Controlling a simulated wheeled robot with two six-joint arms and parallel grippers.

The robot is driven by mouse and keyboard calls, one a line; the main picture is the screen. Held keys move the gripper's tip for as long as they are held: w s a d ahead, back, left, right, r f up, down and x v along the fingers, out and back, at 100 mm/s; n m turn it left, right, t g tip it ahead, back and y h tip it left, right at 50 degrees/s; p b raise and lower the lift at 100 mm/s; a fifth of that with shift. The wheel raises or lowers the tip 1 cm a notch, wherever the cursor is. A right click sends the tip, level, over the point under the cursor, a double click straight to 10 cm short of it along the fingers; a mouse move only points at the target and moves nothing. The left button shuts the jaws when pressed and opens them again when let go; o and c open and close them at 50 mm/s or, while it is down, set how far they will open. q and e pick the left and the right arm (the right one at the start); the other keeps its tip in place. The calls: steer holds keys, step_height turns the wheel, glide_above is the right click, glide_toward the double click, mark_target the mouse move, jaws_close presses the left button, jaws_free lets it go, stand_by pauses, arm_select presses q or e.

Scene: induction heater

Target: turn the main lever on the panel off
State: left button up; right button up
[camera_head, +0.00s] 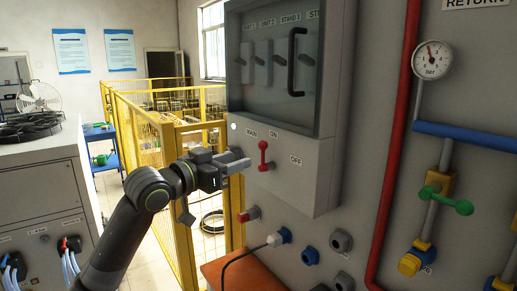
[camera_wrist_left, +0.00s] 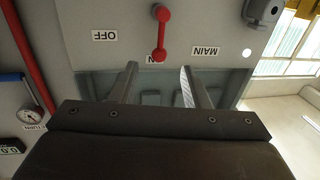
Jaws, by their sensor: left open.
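The red main lever (camera_head: 264,156) stands roughly upright on the front of the grey panel box (camera_head: 297,165), between the MAIN and OFF labels and just below the ON label. The upside-down left wrist view also shows the lever (camera_wrist_left: 161,34), with its upper end partly over the ON label. My left gripper (camera_head: 241,160) is just left of the lever in the head view. In the wrist view its two fingers (camera_wrist_left: 158,70) are apart, with the lever's end lined up between them and no clear contact. My right gripper is not in view.
Above the lever is a glass-fronted cabinet (camera_head: 280,80) with a black handle (camera_head: 296,62). Below are sockets and a plugged-in cable (camera_head: 275,239). A red pipe (camera_head: 396,150) and a gauge (camera_head: 432,59) are at right. A yellow fence (camera_head: 150,150) stands behind my arm.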

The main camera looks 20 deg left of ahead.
mark_target(262, 151)
arm_select(q)
steer(key=p+x, duration=0.2)
steer(key=x, duration=0.6)
steer(key=shift+w+d, duration=0.2)
steer(key=shift+w, duration=0.15)
jaws_close()
